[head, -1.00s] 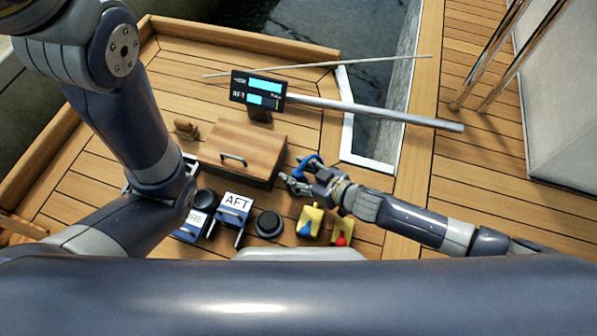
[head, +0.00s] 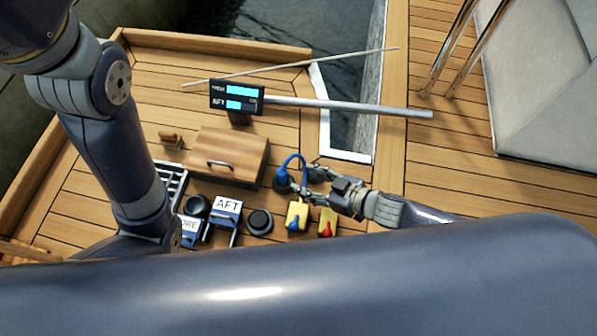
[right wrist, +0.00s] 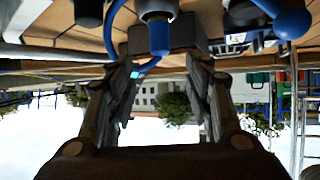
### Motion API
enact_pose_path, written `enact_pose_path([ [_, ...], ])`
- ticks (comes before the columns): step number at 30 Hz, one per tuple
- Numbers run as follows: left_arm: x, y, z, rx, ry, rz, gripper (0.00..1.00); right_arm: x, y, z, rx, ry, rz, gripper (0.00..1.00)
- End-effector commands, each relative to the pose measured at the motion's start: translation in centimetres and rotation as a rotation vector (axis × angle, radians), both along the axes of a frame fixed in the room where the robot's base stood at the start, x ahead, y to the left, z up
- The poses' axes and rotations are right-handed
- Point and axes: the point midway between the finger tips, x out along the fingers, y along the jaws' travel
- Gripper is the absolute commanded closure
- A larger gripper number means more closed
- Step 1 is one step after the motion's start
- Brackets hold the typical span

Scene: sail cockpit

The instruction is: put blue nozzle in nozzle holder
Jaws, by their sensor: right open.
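The blue nozzle (head: 282,172) with its looping blue hose stands at a dark round holder (head: 282,184), right of the wooden box. In the right wrist view, which is upside down, the blue nozzle (right wrist: 160,38) appears upright in a dark cylinder with a pale rim (right wrist: 158,12); how deep it sits I cannot tell. My right gripper (head: 313,184) is open just to the right of the nozzle. Its fingers (right wrist: 165,75) are spread with nothing between them, and the nozzle shows beyond the tips. My left arm shows at the left, but its gripper is out of view.
A wooden box (head: 232,150) with a handle stands left of the nozzle. A display (head: 236,97) and a grey pole (head: 350,105) stand behind.

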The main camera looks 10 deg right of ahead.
Motion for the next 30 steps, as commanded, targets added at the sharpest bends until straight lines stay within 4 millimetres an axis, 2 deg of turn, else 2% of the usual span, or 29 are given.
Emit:
enact_pose_path([
  [6, 0.6, 0.0, -0.2, -0.001, 0.021, -0.001, 0.64, -0.7, -0.8, 0.7, 0.000, 0.000, 0.000, 0.53],
  [14, 0.6, 0.0, -0.3, -0.001, 0.021, -0.001, 0.64, -0.6, -0.7, 0.8, 0.003, -0.005, 0.001, 0.53],
  [17, 0.6, 0.0, -0.2, -0.001, 0.021, -0.001, 0.64, 0.4, 0.7, 2.9, 0.041, -0.045, 0.010, 0.53],
  [20, 0.6, 0.0, -0.2, -0.001, 0.021, -0.001, 0.64, 2.8, 3.7, 8.1, 0.127, -0.145, 0.028, 0.53],
  [23, 0.6, 0.0, -0.2, 0.000, 0.021, -0.002, 0.64, 5.4, 7.3, 16.5, 0.254, -0.303, 0.053, 0.53],
  [24, 0.6, 0.0, -0.2, 0.000, 0.021, -0.002, 0.64, 6.2, 8.5, 20.4, 0.308, -0.377, 0.062, 0.53],
  [26, 0.6, 0.0, -0.2, 0.000, 0.021, -0.002, 0.64, 7.1, 9.8, 26.5, 0.389, -0.493, 0.073, 0.53],
  [27, 0.6, 0.0, -0.2, 0.000, 0.021, -0.002, 0.64, 7.3, 10.4, 30.5, 0.441, -0.572, 0.079, 0.53],
  [29, 0.6, 0.0, -0.2, 0.000, 0.021, -0.002, 0.64, 7.3, 10.8, 36.7, 0.520, -0.695, 0.085, 0.53],
  [30, 0.6, 0.0, -0.2, -0.001, 0.020, -0.002, 0.64, 6.9, 10.8, 40.9, 0.571, -0.780, 0.085, 0.53],
])
